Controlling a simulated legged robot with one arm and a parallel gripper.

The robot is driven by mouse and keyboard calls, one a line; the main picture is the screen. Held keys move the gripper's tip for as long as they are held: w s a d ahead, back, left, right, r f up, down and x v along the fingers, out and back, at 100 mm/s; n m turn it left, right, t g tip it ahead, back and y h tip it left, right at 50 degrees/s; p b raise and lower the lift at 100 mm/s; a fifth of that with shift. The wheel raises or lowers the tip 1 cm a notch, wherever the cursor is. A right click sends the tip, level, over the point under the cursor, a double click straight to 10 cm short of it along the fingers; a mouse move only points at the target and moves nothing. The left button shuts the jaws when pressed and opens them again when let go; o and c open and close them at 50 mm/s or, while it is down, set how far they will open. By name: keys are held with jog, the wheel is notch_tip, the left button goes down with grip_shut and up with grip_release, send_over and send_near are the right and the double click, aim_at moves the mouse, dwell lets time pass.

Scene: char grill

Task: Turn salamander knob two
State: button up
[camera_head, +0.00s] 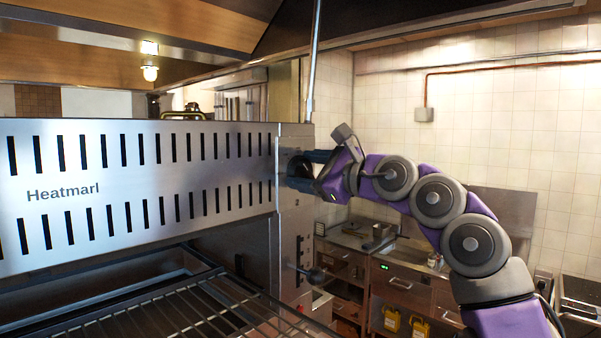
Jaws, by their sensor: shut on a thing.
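The salamander (140,180) is a steel unit with two rows of vertical slots and the word "Heatmarl", filling the left half of the head view. A dark round knob (295,167) is on its narrow right panel, near the top. My gripper (308,170) reaches it from the right, and its dark fingers are shut on the knob, one above and one below. The fingers partly hide the knob, so its marking cannot be seen. Lower on the same panel a dark lever with a ball end (316,274) sticks out, apart from my gripper.
A wire rack (190,312) lies under the salamander at the bottom. A thin metal rod (314,60) rises behind the panel. Counters with drawers (402,285) stand at the back right. The space before the tiled wall (500,110) is clear above the arm.

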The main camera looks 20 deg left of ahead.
jog(key=shift+d, duration=0.2)
jog(key=o, duration=1)
jog(key=shift+s+d+r, duration=0.1)
jog(key=shift+s+d, duration=0.05)
jog(key=shift+d, duration=0.35)
jog(key=shift+a, duration=0.1)
jog(key=shift+s+f+b, duration=0.2)
jog(key=shift+b, duration=0.25)
jog(key=shift+w+b+v, duration=0.15)
jog(key=shift+b+v, duration=1.05)
jog(key=shift+v, duration=3)
jog(key=shift+w+b+v, duration=0.15)
jog(key=shift+b+v, duration=1)
jog(key=shift+v, duration=3.05)
